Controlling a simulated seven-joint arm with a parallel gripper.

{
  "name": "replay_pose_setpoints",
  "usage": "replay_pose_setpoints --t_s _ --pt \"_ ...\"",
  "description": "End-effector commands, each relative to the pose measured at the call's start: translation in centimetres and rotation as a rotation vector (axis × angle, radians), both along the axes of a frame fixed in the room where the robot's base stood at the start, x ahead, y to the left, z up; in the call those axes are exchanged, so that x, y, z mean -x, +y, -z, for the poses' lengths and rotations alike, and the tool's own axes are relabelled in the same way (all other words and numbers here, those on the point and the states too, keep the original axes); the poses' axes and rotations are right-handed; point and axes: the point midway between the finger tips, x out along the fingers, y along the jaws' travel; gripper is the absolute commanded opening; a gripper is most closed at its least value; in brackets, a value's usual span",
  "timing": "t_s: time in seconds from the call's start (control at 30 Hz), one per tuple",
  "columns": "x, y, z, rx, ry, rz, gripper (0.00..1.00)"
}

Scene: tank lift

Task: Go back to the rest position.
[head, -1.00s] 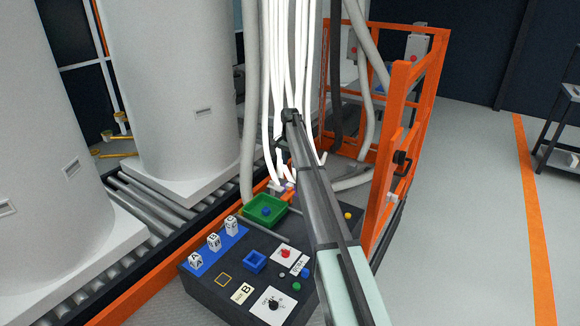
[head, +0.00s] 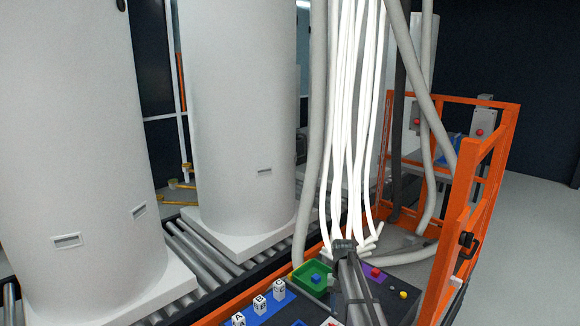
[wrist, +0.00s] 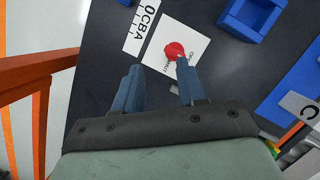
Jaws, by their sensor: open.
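In the wrist view my gripper (wrist: 160,66) is open, with nothing between its two blue-grey fingers. It points down at the dark control panel (wrist: 100,55). The right fingertip overlaps the lower edge of a red button (wrist: 173,49) on a white label; I cannot tell how high above it the finger is. In the head view my arm reaches over the panel from the bottom edge, and the fingers cannot be made out.
White lettered blocks (head: 260,305) stand on a blue strip, beside a green tray (head: 300,274) holding a blue piece. An orange guard frame (head: 462,215) stands to the right. Hanging pale hoses (head: 317,120) and large white tanks (head: 235,110) on rollers are behind and left.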

Motion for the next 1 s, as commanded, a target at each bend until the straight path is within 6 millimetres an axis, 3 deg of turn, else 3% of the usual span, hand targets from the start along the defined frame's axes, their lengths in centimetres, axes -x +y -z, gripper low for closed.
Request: replay_pose_setpoints --t_s 0.03,0.3,0.4,0.6,1.0 --pt "4.5 0.5 0.9 -0.019 0.034 -0.057 0.4" --pt "20.4 1.6 4.7 -0.136 0.205 -0.313 0.4" --pt "25.0 1.6 6.3 -0.164 0.258 -0.347 0.4" --pt "30.8 1.0 9.8 -0.17 0.326 -0.312 0.4" --pt "38.9 0.0 17.2 -0.106 0.388 -0.148 0.4"
